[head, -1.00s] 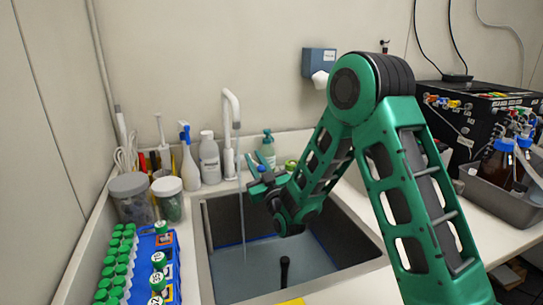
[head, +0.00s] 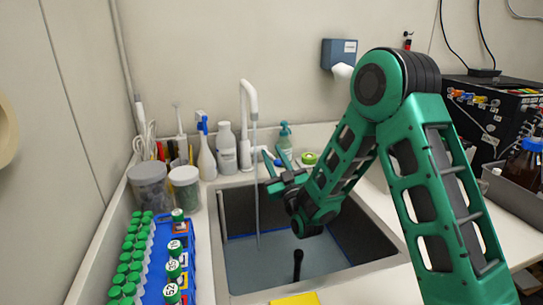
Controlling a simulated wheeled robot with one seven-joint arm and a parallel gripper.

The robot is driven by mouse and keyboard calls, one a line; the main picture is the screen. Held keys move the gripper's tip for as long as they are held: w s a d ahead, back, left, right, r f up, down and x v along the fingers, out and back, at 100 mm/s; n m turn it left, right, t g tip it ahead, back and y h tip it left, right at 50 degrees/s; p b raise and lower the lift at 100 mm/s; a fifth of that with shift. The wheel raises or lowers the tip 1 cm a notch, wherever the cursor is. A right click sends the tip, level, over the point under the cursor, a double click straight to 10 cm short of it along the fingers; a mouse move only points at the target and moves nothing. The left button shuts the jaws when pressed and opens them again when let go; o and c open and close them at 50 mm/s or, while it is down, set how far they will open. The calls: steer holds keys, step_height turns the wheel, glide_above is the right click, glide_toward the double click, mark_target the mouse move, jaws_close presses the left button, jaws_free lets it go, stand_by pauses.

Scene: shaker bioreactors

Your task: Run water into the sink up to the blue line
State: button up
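The sink (head: 228,270) is a dark basin in the counter in the head view. A thin stream of water (head: 257,205) runs from the white faucet (head: 246,120) into it. Pale blue-grey water (head: 270,268) covers the bottom. A blue line (head: 342,243) runs along the basin walls, close to the water's edge; I cannot tell whether the water touches it. A dark upright drain piece (head: 298,265) stands in the water. My gripper (head: 270,177) is near the faucet base, above the sink's back-left part. Its fingers look apart and empty. The faucet's handle is partly hidden by it.
A blue rack (head: 180,262) with green-capped tubes, lidded jars (head: 150,188) and several bottles (head: 227,150) crowd the left and back counter. A yellow item (head: 295,299) lies at the sink's front edge. A grey bin (head: 515,190) with bottles stands at right.

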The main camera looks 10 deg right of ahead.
steer(key=v, duration=0.9)
steer(key=shift+s+d+f, duration=0.1)
steer(key=shift+s, duration=0.05)
stand_by(7.0)
